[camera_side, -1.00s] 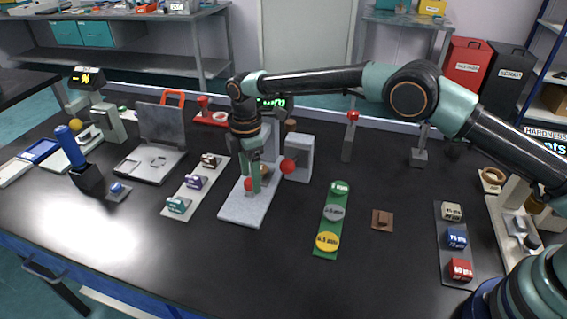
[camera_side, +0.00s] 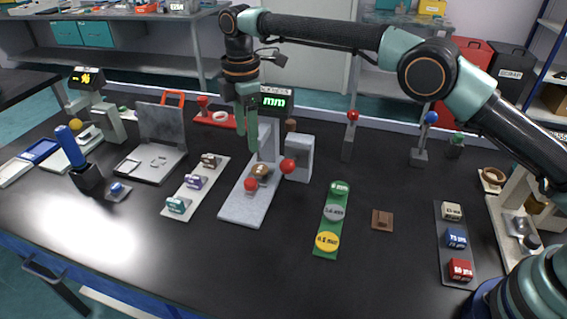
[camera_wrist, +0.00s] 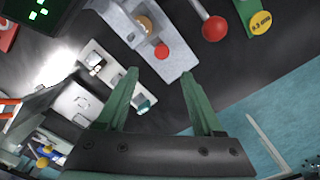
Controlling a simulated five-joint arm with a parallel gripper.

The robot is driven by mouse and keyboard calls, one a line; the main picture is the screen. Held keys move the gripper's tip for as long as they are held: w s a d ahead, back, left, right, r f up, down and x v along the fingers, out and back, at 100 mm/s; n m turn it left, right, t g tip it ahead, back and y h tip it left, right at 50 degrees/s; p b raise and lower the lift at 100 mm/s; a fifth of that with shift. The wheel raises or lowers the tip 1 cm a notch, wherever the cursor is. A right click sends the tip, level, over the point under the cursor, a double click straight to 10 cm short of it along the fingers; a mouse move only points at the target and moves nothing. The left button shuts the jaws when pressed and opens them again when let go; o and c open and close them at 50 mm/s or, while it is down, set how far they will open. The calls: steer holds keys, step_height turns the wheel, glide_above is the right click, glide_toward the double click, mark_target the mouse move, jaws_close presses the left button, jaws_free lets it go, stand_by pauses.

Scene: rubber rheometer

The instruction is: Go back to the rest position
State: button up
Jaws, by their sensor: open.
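My gripper (camera_side: 247,130) hangs with its green fingers pointing down above the grey gauge stand (camera_side: 243,208), which has red balls and a small display. In the wrist view my gripper (camera_wrist: 158,75) has its fingers wide apart with nothing between them. A small brown piece (camera_side: 261,171) sits on the gauge stand below the fingertips, apart from them. It also shows in the wrist view (camera_wrist: 145,24).
A white strip (camera_side: 190,197) with several labelled blocks lies left of the stand. A green strip (camera_side: 333,222) with round discs lies right of it. Posts with a red ball (camera_side: 352,115) and a blue ball (camera_side: 431,117) stand behind. The air around my gripper is free.

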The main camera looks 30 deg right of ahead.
steer(key=s+d+r+m+t, duration=0.1)
steer(key=s+d+r+m, duration=0.3)
steer(key=d+r, duration=0.3)
steer(key=s+d+r+m+t, duration=0.25)
steer(key=d+r+m, duration=0.25)
steer(key=d+r, duration=0.25)
steer(key=s+d+f+m+t, duration=0.1)
steer(key=s+d+m, duration=0.3)
steer(key=s, duration=0.4)
steer(key=s+d+f+m+t, duration=0.1)
steer(key=s+d+f+m, duration=0.3)
steer(key=s, duration=0.5)
steer(key=d+m, duration=0.1)
steer(key=d, duration=0.1)
steer(key=shift+s+d+f, duration=0.2)
steer(key=shift+s+d, duration=0.1)
steer(key=shift+d, duration=0.05)
